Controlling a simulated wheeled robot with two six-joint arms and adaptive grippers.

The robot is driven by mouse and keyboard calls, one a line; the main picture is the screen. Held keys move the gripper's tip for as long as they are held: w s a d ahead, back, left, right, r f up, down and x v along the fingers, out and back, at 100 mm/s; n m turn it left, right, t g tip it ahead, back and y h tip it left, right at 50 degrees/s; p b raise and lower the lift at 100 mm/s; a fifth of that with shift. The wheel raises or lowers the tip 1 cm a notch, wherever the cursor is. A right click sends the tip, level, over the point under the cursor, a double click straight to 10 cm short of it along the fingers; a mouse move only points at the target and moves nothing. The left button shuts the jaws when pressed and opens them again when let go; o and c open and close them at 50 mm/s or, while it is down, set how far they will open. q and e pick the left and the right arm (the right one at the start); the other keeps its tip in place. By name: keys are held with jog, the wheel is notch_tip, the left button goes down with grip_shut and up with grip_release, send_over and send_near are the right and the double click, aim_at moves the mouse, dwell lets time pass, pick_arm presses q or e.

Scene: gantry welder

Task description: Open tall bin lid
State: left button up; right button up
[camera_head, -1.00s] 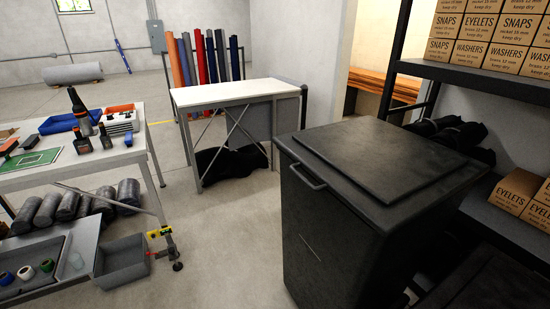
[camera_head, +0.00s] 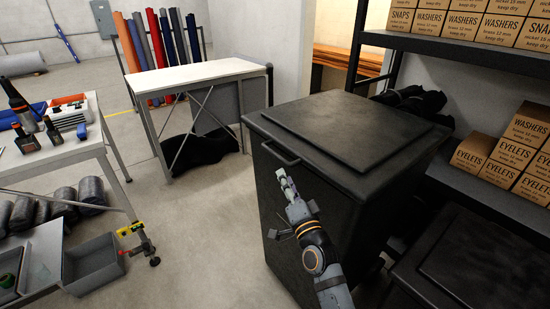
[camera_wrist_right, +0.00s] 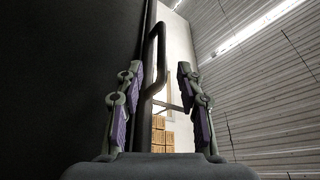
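The tall black bin (camera_head: 310,225) stands at the centre right in the head view, with its lid (camera_head: 350,125) down flat on top. A bar handle (camera_head: 281,154) sticks out from the lid's front edge. My right gripper (camera_head: 284,179) is just below and in front of the handle, pointing up at it. In the right wrist view my right gripper (camera_wrist_right: 155,95) is open, its two purple-padded fingers apart. The handle (camera_wrist_right: 160,50) appears between and beyond the fingertips, and the fingers are not closed on it. My left gripper is in neither view.
A workbench (camera_head: 60,155) with tools stands at the left, and a white table (camera_head: 205,72) at the back. A shelf (camera_head: 460,48) with labelled boxes is on the right, beside a lower black bin (camera_head: 485,265). Floor left of the tall bin is clear.

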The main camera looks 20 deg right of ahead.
aim_at(275, 153)
jog(key=p+x, duration=0.3)
jog(key=x, duration=0.6)
jog(key=shift+w+r, duration=0.2)
jog(key=shift+w, duration=0.05)
jog(key=shift+w+r, duration=0.1)
jog(key=shift+w, duration=0.45)
grip_shut()
